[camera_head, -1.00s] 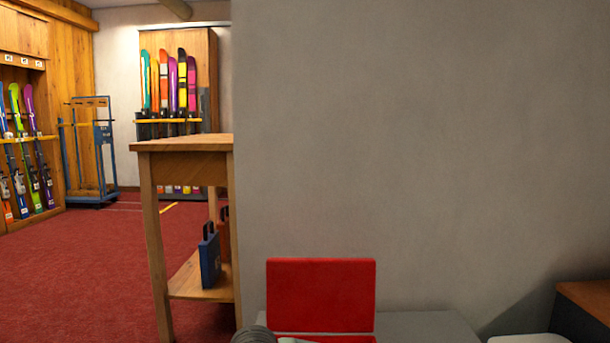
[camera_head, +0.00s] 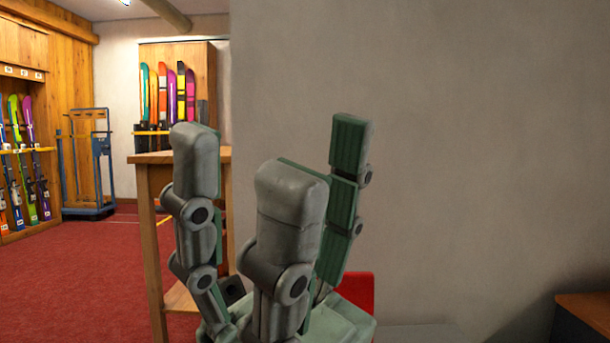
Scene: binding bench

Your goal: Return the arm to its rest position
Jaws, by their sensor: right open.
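My right gripper (camera_head: 275,155) stands large in the middle of the head view. Its three grey fingers with green pads point upward and are spread apart. Nothing is between them, so it is open and empty. Its palm is at the lower edge, in front of a red upright panel (camera_head: 361,292), and hides most of that panel. I cannot tell whether they touch. My left gripper is not in view.
A grey wall (camera_head: 470,150) fills the right side. A grey surface (camera_head: 425,333) lies low before it, with a dark wooden-topped unit (camera_head: 585,315) at right. A wooden table (camera_head: 152,220) stands behind the fingers at left. Red carpet (camera_head: 75,270) is open floor; ski racks (camera_head: 205,65) stand beyond.

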